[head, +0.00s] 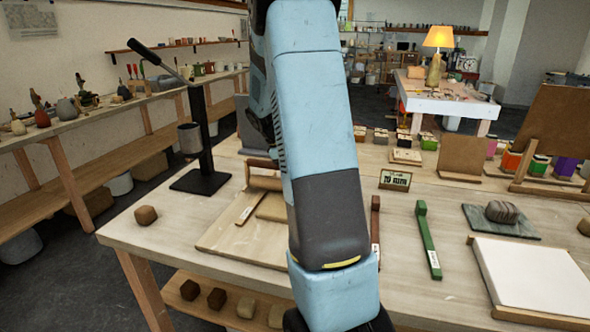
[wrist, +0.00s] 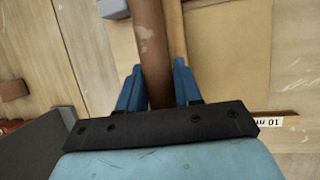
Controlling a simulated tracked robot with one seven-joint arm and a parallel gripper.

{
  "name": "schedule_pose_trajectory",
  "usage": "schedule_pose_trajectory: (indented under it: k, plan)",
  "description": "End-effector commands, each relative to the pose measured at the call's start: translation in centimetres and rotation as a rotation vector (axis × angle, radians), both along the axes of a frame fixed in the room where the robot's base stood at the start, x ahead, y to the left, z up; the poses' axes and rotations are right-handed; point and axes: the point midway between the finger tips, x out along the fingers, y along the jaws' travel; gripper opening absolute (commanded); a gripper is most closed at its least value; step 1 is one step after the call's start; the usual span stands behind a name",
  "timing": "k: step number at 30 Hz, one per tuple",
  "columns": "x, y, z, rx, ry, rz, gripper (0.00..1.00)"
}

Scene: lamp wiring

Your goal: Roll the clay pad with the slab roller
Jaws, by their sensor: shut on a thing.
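The slab roller shows in the wrist view as a long brown bar (wrist: 150,40) between the two blue fingers of my gripper (wrist: 155,88), which is shut on it. A paler wooden strip (wrist: 175,30) runs alongside it. The tan clay pad (wrist: 230,60) lies flat to the right of the bar. In the head view, part of the clay pad (head: 272,207) shows left of my arm, on a wooden board (head: 230,243). Part of the roller (head: 265,183) shows behind it. My arm hides my gripper and much of the board in the head view.
A brown strip (head: 376,225) and a green strip (head: 425,240) lie right of my arm. A small sign (head: 395,180) stands behind them. A black lever stand (head: 200,180) is at the left, near a brown clay cube (head: 146,214). A white framed slab (head: 530,275) lies at the right.

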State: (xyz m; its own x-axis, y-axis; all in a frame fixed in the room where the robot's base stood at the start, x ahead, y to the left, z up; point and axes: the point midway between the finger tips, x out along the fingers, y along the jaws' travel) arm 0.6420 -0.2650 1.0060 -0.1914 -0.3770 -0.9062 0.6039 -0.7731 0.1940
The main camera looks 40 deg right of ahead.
Motion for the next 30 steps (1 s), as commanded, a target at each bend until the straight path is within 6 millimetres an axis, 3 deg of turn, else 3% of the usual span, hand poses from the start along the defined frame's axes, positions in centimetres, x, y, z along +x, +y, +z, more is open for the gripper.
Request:
schedule_pose_trajectory:
  k: [30]
  plan:
    - [-3.7, 4.6, -0.1, -0.001, -0.001, 0.000, 0.00]
